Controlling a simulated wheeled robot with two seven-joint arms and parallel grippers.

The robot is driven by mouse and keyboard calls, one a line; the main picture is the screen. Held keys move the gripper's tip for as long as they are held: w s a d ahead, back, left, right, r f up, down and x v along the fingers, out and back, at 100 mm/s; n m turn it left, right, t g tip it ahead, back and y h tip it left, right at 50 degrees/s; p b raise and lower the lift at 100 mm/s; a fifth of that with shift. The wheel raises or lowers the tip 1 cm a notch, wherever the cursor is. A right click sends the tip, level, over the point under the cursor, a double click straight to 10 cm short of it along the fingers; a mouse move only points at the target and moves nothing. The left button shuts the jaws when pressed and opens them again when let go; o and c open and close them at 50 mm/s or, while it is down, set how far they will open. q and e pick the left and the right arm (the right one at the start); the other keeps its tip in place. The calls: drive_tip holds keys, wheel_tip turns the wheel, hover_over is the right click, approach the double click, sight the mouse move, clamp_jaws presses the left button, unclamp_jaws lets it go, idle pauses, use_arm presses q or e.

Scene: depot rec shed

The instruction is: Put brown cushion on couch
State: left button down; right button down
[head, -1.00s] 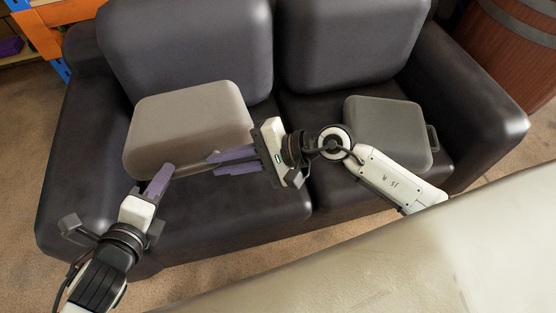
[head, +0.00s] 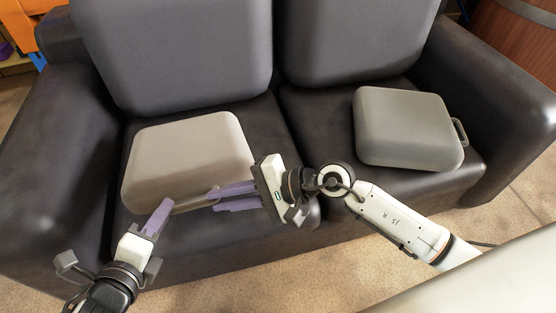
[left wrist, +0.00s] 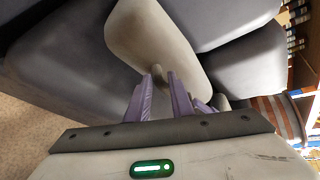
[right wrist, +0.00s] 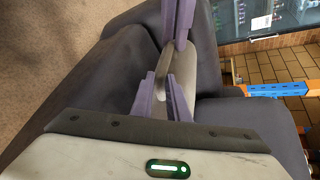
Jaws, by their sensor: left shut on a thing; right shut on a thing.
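The brown cushion (head: 188,152), a rounded beige-brown block with a handle on its near edge, is over the left seat of the dark couch (head: 345,137). It looks level and close to the seat; whether it touches is unclear. My left gripper (head: 165,208) is shut on the handle's left part. My right gripper (head: 212,198) is shut on the handle's right part. The left wrist view shows the cushion (left wrist: 160,45) beyond the purple fingers, with the handle between them. The right wrist view shows the handle (right wrist: 163,64) at the right fingertips.
A grey case-like cushion (head: 405,128) with a side handle lies on the right seat. Two large back cushions (head: 172,50) stand behind the seats. A pale surface (head: 480,285) fills the lower right. A wooden barrel (head: 520,40) stands behind the right armrest.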

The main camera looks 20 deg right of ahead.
drive_tip(key=shift+f, duration=0.3)
use_arm(q)
drive_tip(key=shift+s+d+f, duration=0.1)
drive_tip(key=shift+s+f, duration=0.05)
drive_tip(key=shift+f, duration=0.55)
drive_tip(key=c, duration=1.6)
unclamp_jaws()
use_arm(e)
drive_tip(key=c, duration=1.7)
unclamp_jaws()
use_arm(q)
drive_tip(key=shift+o, duration=0.2)
drive_tip(key=shift+r, duration=0.1)
use_arm(e)
drive_tip(key=shift+f, duration=0.1)
use_arm(q)
drive_tip(key=o, duration=0.8)
drive_tip(key=shift+r, duration=0.1)
drive_tip(key=v, duration=1.1)
drive_tip(key=shift+s+a+r, duration=0.2)
drive_tip(key=shift+s+a, duration=0.05)
drive_tip(key=shift+a, duration=0.05)
use_arm(e)
drive_tip(key=shift+o, duration=0.4)
